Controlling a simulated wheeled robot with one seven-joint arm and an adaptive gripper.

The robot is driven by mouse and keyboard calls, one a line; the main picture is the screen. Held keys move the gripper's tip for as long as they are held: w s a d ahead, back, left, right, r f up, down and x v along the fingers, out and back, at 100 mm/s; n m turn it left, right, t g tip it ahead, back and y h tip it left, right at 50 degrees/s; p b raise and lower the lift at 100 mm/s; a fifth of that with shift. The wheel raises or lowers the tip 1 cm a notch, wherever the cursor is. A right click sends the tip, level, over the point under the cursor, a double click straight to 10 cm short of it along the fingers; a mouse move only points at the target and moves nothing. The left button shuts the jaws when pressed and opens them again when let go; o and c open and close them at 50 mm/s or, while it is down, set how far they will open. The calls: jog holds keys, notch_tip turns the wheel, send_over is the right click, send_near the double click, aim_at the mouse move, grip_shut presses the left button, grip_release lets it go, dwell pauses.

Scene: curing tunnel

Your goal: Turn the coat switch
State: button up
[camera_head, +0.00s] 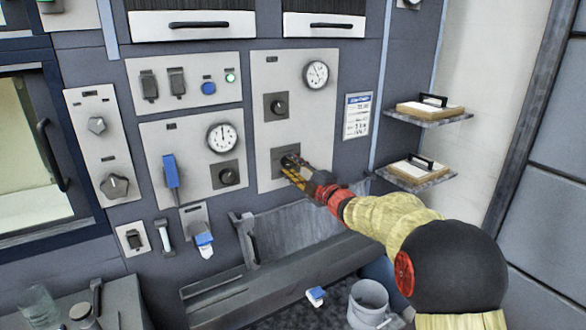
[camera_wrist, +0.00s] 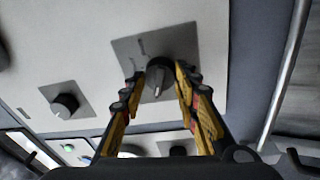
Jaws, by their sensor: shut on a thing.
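A black rotary knob on a square grey plate (camera_head: 275,158) sits low on the right-hand light panel (camera_head: 268,75). My gripper (camera_head: 292,168) reaches it from the lower right, its yellow fingers at the knob. In the wrist view, the same knob (camera_wrist: 158,75) stands between the fingertips of my gripper (camera_wrist: 155,88), with a pale pointer line on its face. The fingers are closed on its sides. The fingers and wrist partly hide the knob in the head view. I cannot read a coat label on any switch.
Another black knob (camera_head: 279,106) and a dial gauge (camera_head: 315,75) are above on the same panel. The panel to the left has a gauge (camera_head: 222,138), a knob (camera_head: 228,176) and a blue-handled lever (camera_head: 171,171). A trough (camera_head: 300,236) and a bucket (camera_head: 367,300) are below.

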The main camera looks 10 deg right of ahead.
jog(key=o, duration=1.2)
jog(key=shift+c, duration=0.2)
jog(key=v, duration=1.2)
